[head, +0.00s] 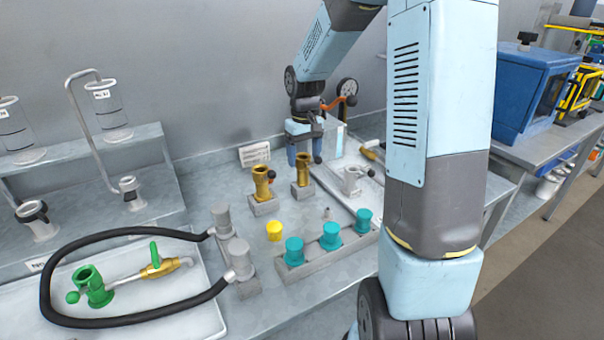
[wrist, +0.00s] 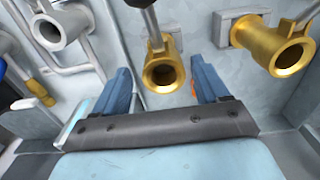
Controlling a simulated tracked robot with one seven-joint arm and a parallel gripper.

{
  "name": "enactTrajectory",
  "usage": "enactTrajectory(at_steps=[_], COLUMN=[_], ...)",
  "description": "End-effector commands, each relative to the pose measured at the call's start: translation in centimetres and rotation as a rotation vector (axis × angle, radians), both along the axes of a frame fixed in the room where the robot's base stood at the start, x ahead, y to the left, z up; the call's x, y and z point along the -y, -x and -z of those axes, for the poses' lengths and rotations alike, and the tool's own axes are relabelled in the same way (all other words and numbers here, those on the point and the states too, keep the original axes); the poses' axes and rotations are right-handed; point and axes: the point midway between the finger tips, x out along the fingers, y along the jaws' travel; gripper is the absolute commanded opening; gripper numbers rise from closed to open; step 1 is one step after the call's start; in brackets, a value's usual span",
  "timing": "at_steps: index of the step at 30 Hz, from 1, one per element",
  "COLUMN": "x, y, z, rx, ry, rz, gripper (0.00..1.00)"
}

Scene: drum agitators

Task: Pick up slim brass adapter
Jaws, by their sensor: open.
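Two brass adapters stand upright on small grey blocks on the bench. The slimmer-looking one (head: 303,171) is at the back, under my gripper (head: 305,157). In the wrist view my gripper (wrist: 161,74) is open, with one blue finger on each side of this slim brass adapter (wrist: 163,72) and gaps between. It is not held. A dark rod with a ball end sticks out from its side. I cannot tell how far down its sides the fingertips reach. The wider brass adapter (head: 262,185) stands to the left in the head view, and to the right in the wrist view (wrist: 287,52).
A grey fitting (head: 351,179) stands on a tray to the right. Teal-capped pieces (head: 331,237) in a rack and a yellow piece (head: 275,231) are in front. A black hose (head: 125,232) loops at left.

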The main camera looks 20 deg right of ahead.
Motion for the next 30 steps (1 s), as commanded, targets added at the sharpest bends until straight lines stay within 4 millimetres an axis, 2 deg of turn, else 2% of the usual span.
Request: enactTrajectory(at_steps=[5, 12, 22, 23, 30], x=[-0.2, -0.4, -0.4, -0.4, -0.4], y=[0.0, -0.1, -0.1, -0.1, -0.1], z=[1.5, 4.6, 5.3, 5.3, 5.2], rx=[-0.003, -0.002, 0.000, 0.000, 0.000], ry=[0.000, -0.001, 0.000, 0.000, 0.000], rz=[-0.001, 0.000, 0.001, 0.001, 0.001], gripper=[0.74, 0.74, 0.74, 0.73, 0.50])
